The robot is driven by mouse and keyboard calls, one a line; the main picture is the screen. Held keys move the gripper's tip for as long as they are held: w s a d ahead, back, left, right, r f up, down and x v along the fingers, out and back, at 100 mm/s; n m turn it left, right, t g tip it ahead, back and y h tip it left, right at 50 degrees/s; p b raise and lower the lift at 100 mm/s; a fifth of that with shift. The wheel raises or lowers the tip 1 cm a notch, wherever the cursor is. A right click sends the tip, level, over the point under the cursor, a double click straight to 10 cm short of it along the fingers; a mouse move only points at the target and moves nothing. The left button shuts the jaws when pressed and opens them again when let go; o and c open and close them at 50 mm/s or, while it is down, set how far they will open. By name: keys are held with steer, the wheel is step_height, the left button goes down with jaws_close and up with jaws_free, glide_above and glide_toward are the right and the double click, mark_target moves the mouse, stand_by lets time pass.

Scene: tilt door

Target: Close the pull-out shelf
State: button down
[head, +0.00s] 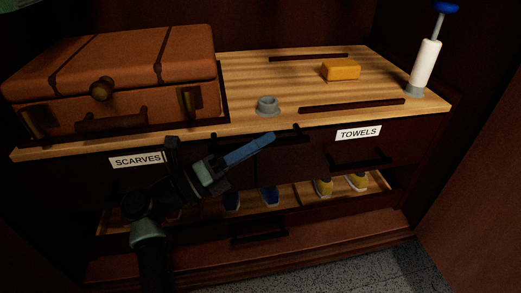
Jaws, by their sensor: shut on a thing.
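The pull-out shelf (245,85) is a striped light-wood board above the labelled drawers, carrying several things. A dark bar handle (294,136) runs along its front edge. My gripper (270,137) reaches up from the lower left; its long blue fingers lie together, with their tips at this handle. They appear shut on it, though the contact is small and dark. A lower wooden tray (300,193) with blue and yellow shoes also shows under the drawers, with its own dark handle (259,238). My arm hides part of the left side.
On the shelf are a brown suitcase (140,65), a grey ring-shaped item (267,105), an orange block (341,71) and a white pump-like item with a blue top (428,65). Drawer labels read SCARVES (138,160) and TOWELS (359,132). Dark panels flank the cabinet; speckled floor shows lower right.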

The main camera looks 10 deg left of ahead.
steer(key=shift+w+a, duration=0.3)
steer(key=shift+w, duration=0.2)
steer(key=c, duration=0.8)
jaws_free()
steer(key=shift+s, duration=0.1)
steer(key=shift+d, duration=0.1)
steer(key=p+v, duration=0.3)
steer(key=v, duration=1)
steer(key=shift+p, duration=0.4)
